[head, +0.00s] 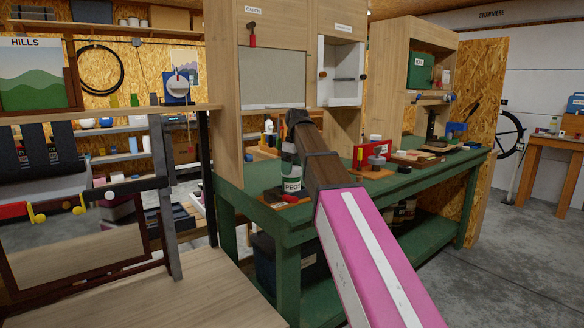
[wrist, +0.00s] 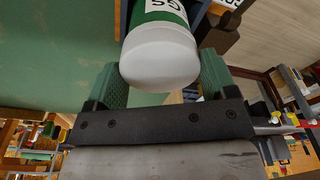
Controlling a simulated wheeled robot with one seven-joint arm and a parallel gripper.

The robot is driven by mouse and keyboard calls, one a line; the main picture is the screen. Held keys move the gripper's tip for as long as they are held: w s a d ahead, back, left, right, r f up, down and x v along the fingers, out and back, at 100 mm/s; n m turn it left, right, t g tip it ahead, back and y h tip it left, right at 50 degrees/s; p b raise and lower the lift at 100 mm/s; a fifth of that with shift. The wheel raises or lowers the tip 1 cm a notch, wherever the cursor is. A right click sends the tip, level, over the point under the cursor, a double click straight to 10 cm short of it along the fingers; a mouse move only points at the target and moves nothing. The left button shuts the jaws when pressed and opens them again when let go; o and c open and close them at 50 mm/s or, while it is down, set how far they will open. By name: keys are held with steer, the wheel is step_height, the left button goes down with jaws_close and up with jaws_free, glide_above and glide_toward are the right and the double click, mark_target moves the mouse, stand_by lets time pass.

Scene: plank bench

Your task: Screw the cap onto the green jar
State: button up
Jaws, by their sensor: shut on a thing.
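The green jar (head: 291,185) with a white "PEGS" label stands on the green workbench toward its left end. In the wrist view, its green band and label (wrist: 160,11) show just beyond the white cap (wrist: 160,62). My gripper (wrist: 162,78) has its two green fingers on either side of the cap and is shut on it. The cap is in line with the jar and looks to be at its mouth. Whether it is seated or threaded I cannot tell. In the head view, my arm hides part of the gripper and the cap is hard to make out.
The green workbench (head: 232,178) holds a red box (head: 371,152) and small trays right of my arm. A wooden cabinet (head: 228,95) rises just left of the jar. A rack with a dark frame (head: 161,190) stands at the left. The floor (head: 500,260) at right is clear.

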stand_by(0.3)
steer(key=shift+m, duration=1.4)
steer(key=shift+m, duration=1.5)
steer(key=shift+m+h, duration=0.3)
steer(key=shift+m, duration=0.4)
steer(key=shift+m+t, duration=0.3)
steer(key=shift+m, duration=0.4)
